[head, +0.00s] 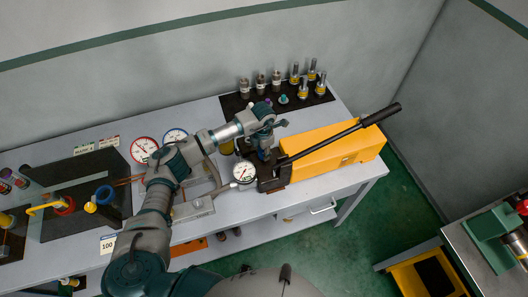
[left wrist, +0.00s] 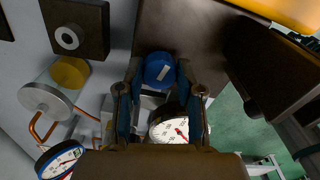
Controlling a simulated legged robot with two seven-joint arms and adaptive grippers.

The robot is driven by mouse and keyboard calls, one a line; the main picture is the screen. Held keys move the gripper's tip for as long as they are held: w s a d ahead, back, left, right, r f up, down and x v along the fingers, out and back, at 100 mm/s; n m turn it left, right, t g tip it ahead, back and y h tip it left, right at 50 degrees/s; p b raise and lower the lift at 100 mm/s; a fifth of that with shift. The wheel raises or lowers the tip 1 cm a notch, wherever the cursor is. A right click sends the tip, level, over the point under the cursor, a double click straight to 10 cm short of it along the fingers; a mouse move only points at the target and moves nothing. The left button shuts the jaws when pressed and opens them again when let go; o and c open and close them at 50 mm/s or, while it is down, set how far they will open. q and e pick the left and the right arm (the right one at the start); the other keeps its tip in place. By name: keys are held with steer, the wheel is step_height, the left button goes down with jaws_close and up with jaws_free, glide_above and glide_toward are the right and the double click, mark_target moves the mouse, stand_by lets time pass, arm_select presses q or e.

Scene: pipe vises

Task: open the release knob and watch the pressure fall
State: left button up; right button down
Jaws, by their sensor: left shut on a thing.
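The release knob (left wrist: 158,70) is a blue round knob with a pale bar mark, at the dark front block of the yellow hand pump (head: 335,152). My left gripper (head: 264,149) reaches down to that block from above; in the left wrist view its fingers (left wrist: 160,84) lie on either side of the knob, shut on it. The pressure gauge (head: 244,172) has a white face and stands just left of the pump block. It also shows between the fingers in the left wrist view (left wrist: 172,131), partly covered; its red needle shows, but the reading is too small to tell. My right gripper is out of view.
The pump's black lever (head: 350,130) slopes up to the right. A black tray (head: 238,102) with several fittings stands behind. Two more gauges, one red-rimmed (head: 145,149) and one blue-rimmed (head: 174,136), lie left, behind my arm. Green floor lies beyond the bench's right edge.

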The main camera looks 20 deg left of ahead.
arm_select(q)
steer(key=o, duration=1)
steer(key=shift+s+a+f, duration=0.1)
steer(key=shift+s+f, duration=0.05)
steer(key=shift+o, duration=0.7)
steer(key=shift+a+r, duration=0.1)
steer(key=shift+r, duration=0.35)
step_height(320, 180, up, 11)
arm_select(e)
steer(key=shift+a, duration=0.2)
